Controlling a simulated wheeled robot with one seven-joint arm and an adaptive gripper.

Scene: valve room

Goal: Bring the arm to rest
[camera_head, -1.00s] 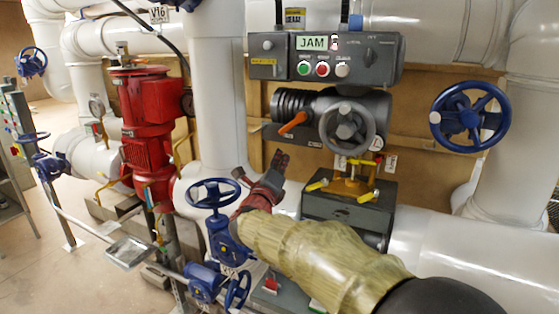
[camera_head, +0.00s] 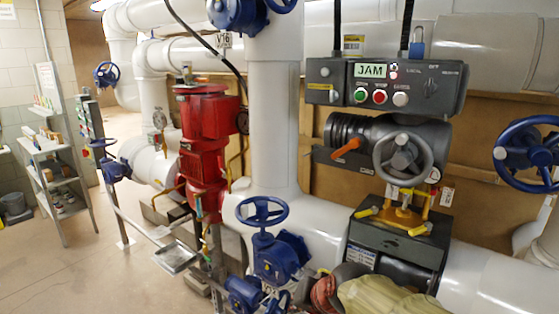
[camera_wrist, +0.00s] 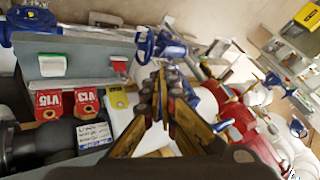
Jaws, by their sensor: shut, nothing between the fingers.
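My arm, in a yellow-green cover (camera_head: 385,297), is low at the bottom edge of the head view, in front of the grey actuator's base. A red part of my wrist shows beside it on the left, and the fingers cannot be made out there. In the wrist view my gripper (camera_wrist: 162,78) points away from the camera with its fingers together and nothing between them. Below and around the fingers are red tags (camera_wrist: 48,104), a yellow tag (camera_wrist: 119,100) and blurred fittings. My gripper appears apart from them.
A blue handwheel valve (camera_head: 278,255) stands just left of my arm. The grey actuator's handwheel (camera_head: 403,157) and the control box reading JAM (camera_head: 385,82) are above. A blue wheel (camera_head: 528,153) is at right. A shelf cart (camera_head: 55,178) stands left, with open floor (camera_head: 75,270) before it.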

